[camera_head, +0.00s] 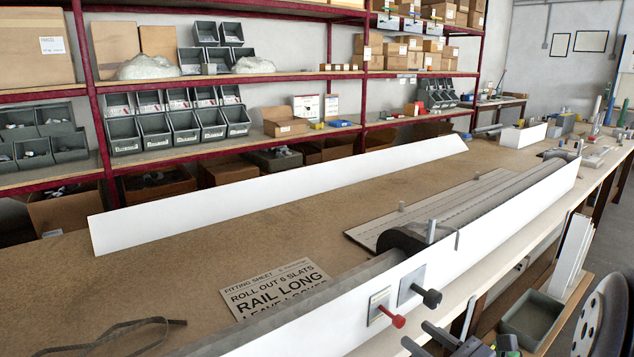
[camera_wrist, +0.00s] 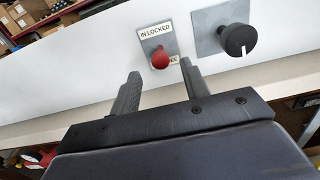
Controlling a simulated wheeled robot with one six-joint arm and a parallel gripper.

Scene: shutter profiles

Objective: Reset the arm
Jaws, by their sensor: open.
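My gripper (camera_wrist: 160,72) is open and empty in the wrist view, its two dark fingers apart. It also shows at the bottom of the head view (camera_head: 416,334), in front of a long white rail. A red knob (camera_wrist: 160,59) on a small labelled plate reading "IN LOCKED" appears between and beyond the fingertips. The same red knob (camera_head: 397,320) is left of my gripper in the head view. A black knob (camera_wrist: 238,40) on a grey plate is to its right, and it also shows in the head view (camera_head: 431,298). I cannot tell the exact gap from fingertips to rail.
The white front rail (camera_head: 500,225) runs along the bench edge. A second white profile (camera_head: 280,190) stands at the back, before red shelving with grey bins. Slats (camera_head: 440,210) and a printed fitting sheet (camera_head: 275,288) lie on the bench. A dark tray (camera_head: 530,318) is below right.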

